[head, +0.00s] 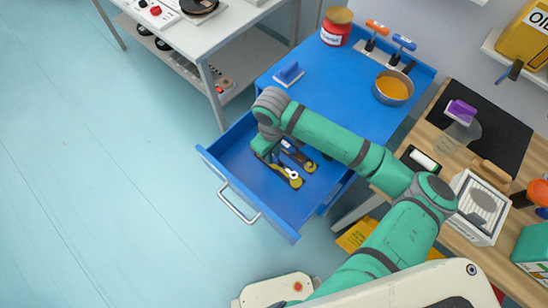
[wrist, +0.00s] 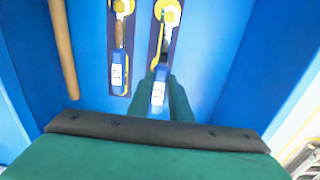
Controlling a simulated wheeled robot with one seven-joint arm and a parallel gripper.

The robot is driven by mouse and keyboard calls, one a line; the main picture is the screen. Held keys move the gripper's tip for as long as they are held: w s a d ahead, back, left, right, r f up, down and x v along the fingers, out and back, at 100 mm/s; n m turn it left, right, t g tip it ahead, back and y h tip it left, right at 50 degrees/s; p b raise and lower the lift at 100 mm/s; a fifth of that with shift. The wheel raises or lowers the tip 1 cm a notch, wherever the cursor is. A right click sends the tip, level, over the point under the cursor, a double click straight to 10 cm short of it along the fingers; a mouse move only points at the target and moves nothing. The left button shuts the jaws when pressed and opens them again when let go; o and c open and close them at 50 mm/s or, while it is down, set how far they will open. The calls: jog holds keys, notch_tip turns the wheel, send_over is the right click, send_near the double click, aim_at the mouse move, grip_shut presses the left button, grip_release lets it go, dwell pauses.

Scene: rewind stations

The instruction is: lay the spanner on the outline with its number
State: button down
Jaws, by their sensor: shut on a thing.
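The blue drawer (head: 243,193) is pulled out below the blue bench top. Inside it, two dark mats with yellow markings lie side by side. My gripper (head: 270,160) is low in the drawer, its tips partly hidden by my arm in the head view. In the wrist view, my gripper (wrist: 160,100) is shut on a spanner (wrist: 159,82) with a blue handle and a white number label. The spanner lies along the right-hand mat, low over it or on it; I cannot tell which. A similar blue-handled tool (wrist: 118,68) lies on the left-hand mat. Both labels are too small to read surely.
A brown rod (wrist: 63,50) lies left of the mats. The drawer walls rise close on both sides. On the bench top (head: 335,80) stand a red jar (head: 336,30), an orange-filled bowl (head: 393,88) and a blue block (head: 289,72). Open floor lies left.

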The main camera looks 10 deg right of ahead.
aim_at(274, 156)
jog(key=shift+s+d+f, duration=0.1)
jog(key=shift+d+f, duration=0.05)
jog(key=shift+f, duration=0.75)
jog(key=shift+d+f, duration=0.1)
jog(key=shift+f, duration=0.8)
jog(key=shift+f, duration=0.15)
jog(key=c, duration=1.6)
grip_release()
notch_tip(274, 156, up, 12)
jog(key=shift+r, duration=0.2)
jog(key=shift+a, duration=0.1)
